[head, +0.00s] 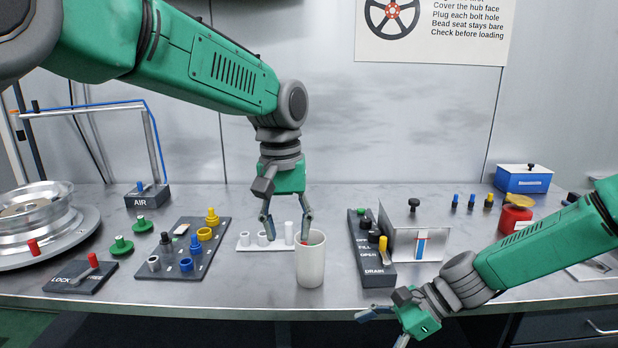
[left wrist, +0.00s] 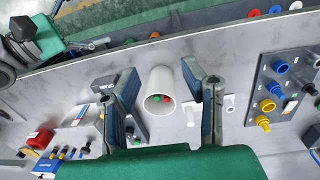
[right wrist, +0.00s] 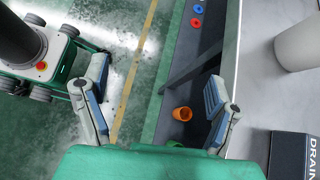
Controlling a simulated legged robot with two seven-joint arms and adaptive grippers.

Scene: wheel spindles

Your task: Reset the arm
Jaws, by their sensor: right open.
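My left gripper (head: 286,230) points down over the table with its fingers apart. In the left wrist view its open fingers (left wrist: 162,80) show on either side of a white cup (left wrist: 160,85). A red piece and a green piece (left wrist: 153,99) lie inside the cup. In the head view the cup (head: 310,262) stands upright, with one left fingertip at its rim; I cannot tell whether they touch. My right gripper (head: 387,327) is low at the table's front edge. Its fingers (right wrist: 158,72) are spread and empty in the right wrist view.
A plug board (head: 183,262) and a LOCK lever box (head: 80,276) lie left of the cup. A DRAIN switch panel (head: 376,275) stands to its right. An orange cup-shaped piece (right wrist: 182,114) lies below the table edge. Bare table shows in front of the cup.

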